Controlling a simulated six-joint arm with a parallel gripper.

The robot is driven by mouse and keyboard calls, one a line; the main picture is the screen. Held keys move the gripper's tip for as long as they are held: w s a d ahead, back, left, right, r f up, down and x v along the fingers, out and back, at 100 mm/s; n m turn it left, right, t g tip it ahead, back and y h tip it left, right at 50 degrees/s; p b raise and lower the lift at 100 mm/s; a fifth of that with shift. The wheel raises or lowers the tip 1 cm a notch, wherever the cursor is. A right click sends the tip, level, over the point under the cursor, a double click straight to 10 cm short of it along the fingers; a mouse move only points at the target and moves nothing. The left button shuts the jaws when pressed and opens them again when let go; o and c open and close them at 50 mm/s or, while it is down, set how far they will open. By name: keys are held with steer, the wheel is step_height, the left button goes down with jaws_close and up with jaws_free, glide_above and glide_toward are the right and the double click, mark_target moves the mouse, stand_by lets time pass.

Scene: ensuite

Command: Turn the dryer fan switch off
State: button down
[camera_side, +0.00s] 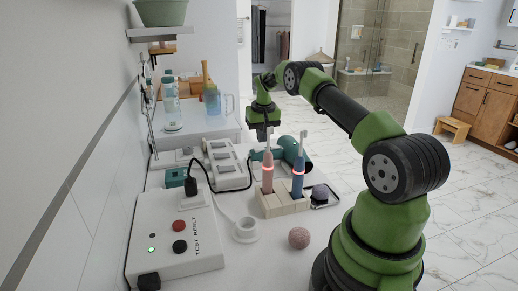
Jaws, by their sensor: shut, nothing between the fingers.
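A teal dryer-like body (292,151) lies on the white counter behind two upright electric toothbrushes, which partly hide it. I cannot make out its fan switch or the switch's position. My gripper (263,137) points down just above and left of the teal body, behind the pink toothbrush's head. It is shut and empty. Whether its tips touch anything is not clear.
The pink toothbrush (267,174) and blue toothbrush (298,180) stand in a beige holder (284,207). A white TEST/RESET box (174,235) with a plugged-in black cord (203,165) sits front left. A pinkish ball (299,237) lies in front. Bottles (171,110) stand further back.

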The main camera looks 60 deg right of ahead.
mark_target(262, 148)
steer(key=shift+f, duration=1.25)
stand_by(0.3)
steer(key=shift+r, duration=3.55)
